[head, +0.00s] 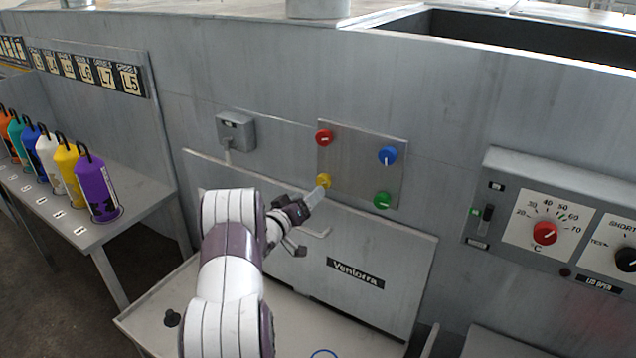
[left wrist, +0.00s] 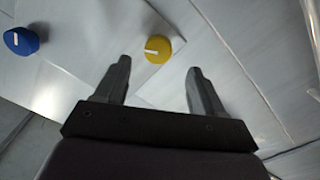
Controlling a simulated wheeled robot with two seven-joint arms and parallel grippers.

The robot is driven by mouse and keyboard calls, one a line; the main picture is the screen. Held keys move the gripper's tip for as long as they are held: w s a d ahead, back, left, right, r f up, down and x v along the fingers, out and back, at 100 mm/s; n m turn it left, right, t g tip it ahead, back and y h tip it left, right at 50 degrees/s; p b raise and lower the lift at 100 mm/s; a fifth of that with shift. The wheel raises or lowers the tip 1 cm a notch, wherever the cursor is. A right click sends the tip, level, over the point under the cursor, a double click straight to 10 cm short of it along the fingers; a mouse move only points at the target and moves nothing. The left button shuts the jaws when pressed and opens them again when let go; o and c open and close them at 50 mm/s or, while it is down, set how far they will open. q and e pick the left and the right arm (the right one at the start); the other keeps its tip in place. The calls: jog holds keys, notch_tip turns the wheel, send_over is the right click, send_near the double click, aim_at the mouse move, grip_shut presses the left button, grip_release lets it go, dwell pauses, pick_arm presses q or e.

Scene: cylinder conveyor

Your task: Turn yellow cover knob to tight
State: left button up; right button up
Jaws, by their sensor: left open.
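The yellow knob (head: 324,179) is at the lower left of a square metal plate (head: 361,160) on the machine's front. In the left wrist view the yellow knob (left wrist: 158,49) shows a short white mark lying roughly crosswise. My left gripper (left wrist: 159,67) is open and empty, with the knob just beyond its fingertips and between their lines; I see no contact. In the head view my left gripper (head: 309,217) is close to the knob, and one finger overlaps its lower edge. My right gripper is not in view.
Red (head: 324,137), blue (head: 388,155) and green (head: 382,200) knobs share the plate. Below is a flat panel labelled Ventorra (head: 356,273) with a handle (head: 318,233). A dial box (head: 556,225) is at right. Several coloured bottles stand on a left bench (head: 82,232).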

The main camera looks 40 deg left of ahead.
aim_at(322, 183)
pick_arm(q)
jog(key=w+p, duration=0.1)
jog(key=w, duration=0.4)
jog(key=shift+r, duration=0.1)
jog(key=shift+w, duration=0.5)
jog(key=shift+c, duration=0.3)
jog(key=c, duration=1)
